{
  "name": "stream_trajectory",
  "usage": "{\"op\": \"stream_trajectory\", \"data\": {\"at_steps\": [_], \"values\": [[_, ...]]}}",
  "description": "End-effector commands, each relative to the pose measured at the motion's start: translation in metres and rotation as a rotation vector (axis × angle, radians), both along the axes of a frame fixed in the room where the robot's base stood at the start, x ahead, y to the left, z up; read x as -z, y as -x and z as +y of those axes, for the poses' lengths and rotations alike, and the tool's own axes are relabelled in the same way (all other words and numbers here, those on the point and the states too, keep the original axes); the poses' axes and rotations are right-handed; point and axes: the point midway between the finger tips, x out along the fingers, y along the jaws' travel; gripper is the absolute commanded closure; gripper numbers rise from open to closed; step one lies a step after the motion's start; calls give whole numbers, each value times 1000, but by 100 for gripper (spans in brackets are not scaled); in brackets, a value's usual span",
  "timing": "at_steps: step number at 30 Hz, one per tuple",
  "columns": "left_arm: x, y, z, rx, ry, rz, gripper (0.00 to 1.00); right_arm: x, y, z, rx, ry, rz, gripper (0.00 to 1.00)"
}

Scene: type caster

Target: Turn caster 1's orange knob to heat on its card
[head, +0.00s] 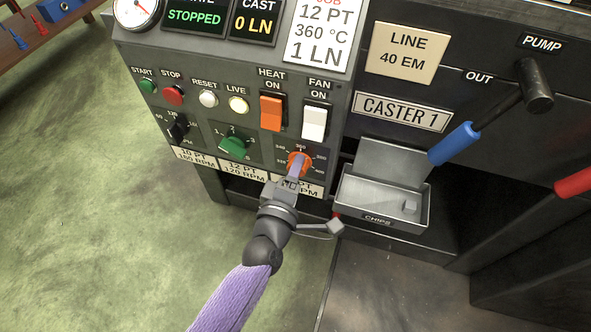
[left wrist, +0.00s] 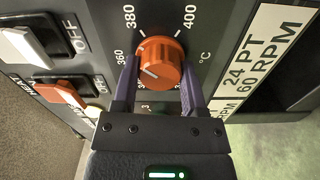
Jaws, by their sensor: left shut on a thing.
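Caster 1's orange knob (head: 299,159) is on the lower right of the front panel, inside a dial in °C. It also shows in the left wrist view (left wrist: 160,60), with 360, 380 and 400 readable around it. A white mark on it faces the left side, near 360; I cannot tell its exact setting. My left gripper (head: 296,172) is shut on the knob, one finger on each side. The job card (head: 318,30) at the panel top reads 12 PT, 360 °C, 1 LN. My right gripper is not in view.
The orange heat switch (head: 271,111) and white fan switch (head: 315,121) sit just above the knob. A green knob (head: 234,146) is to its left. A metal chips tray (head: 382,208) and a blue-handled pump lever (head: 454,143) stand to the right. Open floor lies left.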

Motion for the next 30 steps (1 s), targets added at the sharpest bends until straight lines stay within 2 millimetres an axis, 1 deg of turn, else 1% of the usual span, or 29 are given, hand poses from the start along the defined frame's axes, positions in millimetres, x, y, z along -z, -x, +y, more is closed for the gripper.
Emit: {"op": "stream_trajectory", "data": {"at_steps": [1, 15, 24, 30], "values": [[2, 1, 0, 1, 37, 15, 100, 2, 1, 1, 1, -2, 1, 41], [2, 1, 0, 1, 434, 145, 100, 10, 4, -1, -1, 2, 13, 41], [2, 1, 0, 1, 601, 199, 100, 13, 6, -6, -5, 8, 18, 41], [1, 1, 0, 0, 658, 218, 100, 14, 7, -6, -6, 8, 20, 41]]}}
